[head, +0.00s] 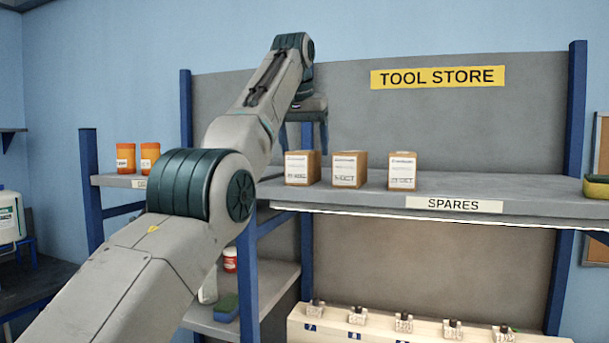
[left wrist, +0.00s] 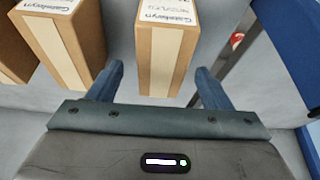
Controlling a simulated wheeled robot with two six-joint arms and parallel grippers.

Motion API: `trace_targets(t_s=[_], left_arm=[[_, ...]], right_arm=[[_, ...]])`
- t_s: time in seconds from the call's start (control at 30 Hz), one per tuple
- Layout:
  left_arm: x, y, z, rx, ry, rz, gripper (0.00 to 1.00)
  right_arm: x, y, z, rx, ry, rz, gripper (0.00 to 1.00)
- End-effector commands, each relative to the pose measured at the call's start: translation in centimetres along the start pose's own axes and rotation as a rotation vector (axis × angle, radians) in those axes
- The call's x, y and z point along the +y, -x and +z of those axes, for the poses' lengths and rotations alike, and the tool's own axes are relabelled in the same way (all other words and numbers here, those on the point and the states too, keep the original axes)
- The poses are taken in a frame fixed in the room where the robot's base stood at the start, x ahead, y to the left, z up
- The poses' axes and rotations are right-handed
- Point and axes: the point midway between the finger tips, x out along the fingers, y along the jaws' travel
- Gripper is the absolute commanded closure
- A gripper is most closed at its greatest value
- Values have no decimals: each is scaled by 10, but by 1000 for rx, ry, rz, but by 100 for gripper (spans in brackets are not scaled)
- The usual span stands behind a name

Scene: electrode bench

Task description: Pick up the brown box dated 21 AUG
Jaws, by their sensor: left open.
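Three brown boxes with white labels stand in a row on the SPARES shelf (head: 540,192). The left box (head: 302,168) has a small label that seems to end in AUG; its day number is hard to read. The middle box (head: 349,169) and right box (head: 402,171) seem to read OCT. My left gripper (head: 303,148) is open, fingers pointing down, over the back of the left box. In the left wrist view, one box (left wrist: 167,50) lies between the lines of the open fingers (left wrist: 159,70), with gaps either side. The right gripper is not in view.
Two orange jars (head: 138,158) stand on the shelf to the left. A green and yellow item (head: 597,187) sits at the shelf's right end. A numbered rack (head: 400,328) is below. The TOOL STORE back panel (head: 480,130) rises behind.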

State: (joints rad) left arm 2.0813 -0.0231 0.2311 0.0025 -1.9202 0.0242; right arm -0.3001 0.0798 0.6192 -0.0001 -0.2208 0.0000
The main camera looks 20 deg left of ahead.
Motion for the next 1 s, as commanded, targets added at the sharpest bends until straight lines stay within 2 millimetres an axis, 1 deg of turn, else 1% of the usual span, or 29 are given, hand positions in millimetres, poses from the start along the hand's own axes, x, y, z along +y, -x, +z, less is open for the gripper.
trace_targets(t_s=[0.03, 0.1, 0.2, 0.53, 0.77, 1.0], left_arm=[[-2, -13, 2, 0, 1, 0, 27], [-2, -23, 2, 0, 0, 0, 27], [-2, -31, 2, 0, 0, 0, 27], [-2, -32, 1, 1, 0, 0, 27], [-2, -34, 2, 1, 0, 0, 27], [-2, -36, 3, 1, 0, 0, 27]], right_arm=[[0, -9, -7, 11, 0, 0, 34], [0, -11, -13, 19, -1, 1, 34], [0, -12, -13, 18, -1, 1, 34], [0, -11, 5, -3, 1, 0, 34], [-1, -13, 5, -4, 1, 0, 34], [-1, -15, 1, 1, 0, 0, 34]])
